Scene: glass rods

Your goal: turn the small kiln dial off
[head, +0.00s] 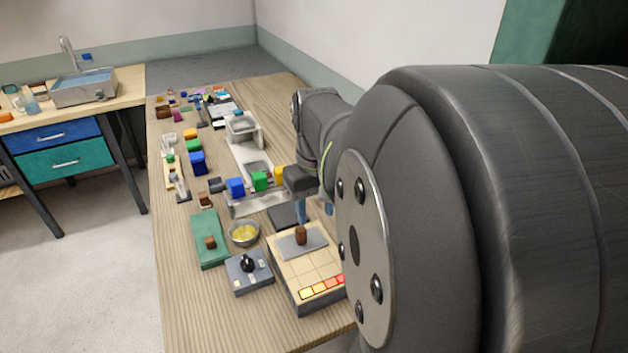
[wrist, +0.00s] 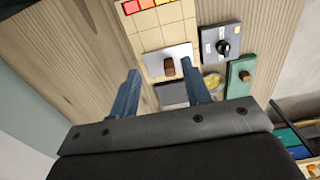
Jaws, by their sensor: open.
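A grey box with a round black dial (head: 248,263) sits on the wooden table near its front left part. The dial also shows in the wrist view (wrist: 223,46), right of the fingers; I cannot tell its setting. A tan tiled block (head: 283,262) with a yellow-to-red strip stands right of the dial box. It carries a grey plate (head: 316,243) with a brown knob (head: 300,235). My gripper (wrist: 160,64) is open and empty, its blue fingers apart near the plate and brown knob. In the head view my arm partly hides it.
A green box (head: 208,225) with a brown knob and a bowl of yellow bits (head: 244,234) stand behind the dial box. The table's front left part is bare.

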